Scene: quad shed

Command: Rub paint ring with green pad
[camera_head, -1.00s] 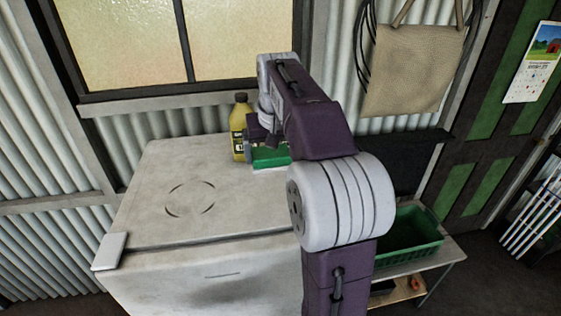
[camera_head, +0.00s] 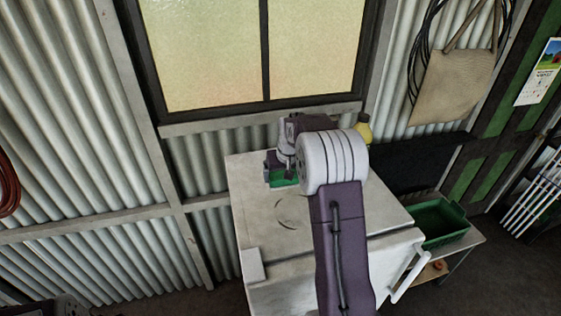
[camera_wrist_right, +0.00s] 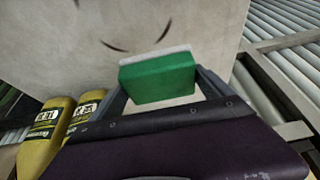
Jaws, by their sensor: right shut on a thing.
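The green pad (camera_wrist_right: 158,78) with a pale layer on its far side is between the fingers of my right gripper (camera_wrist_right: 162,88), which is shut on it. In the head view the green pad (camera_head: 283,177) shows below my right gripper (camera_head: 282,168), over the back of the white chest top. The dark paint ring (camera_head: 292,210) is on that top, nearer than the pad and partly hidden by my arm. Part of the ring's arc (camera_wrist_right: 135,48) shows beyond the pad in the wrist view. I cannot tell whether the pad touches the top. My left gripper is not in view.
A yellow bottle (camera_head: 363,130) stands at the back right, partly behind my arm; two yellow bottles (camera_wrist_right: 47,130) show in the wrist view. A green crate (camera_head: 437,222) sits on a low bench at right. A window and corrugated wall close off the back.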

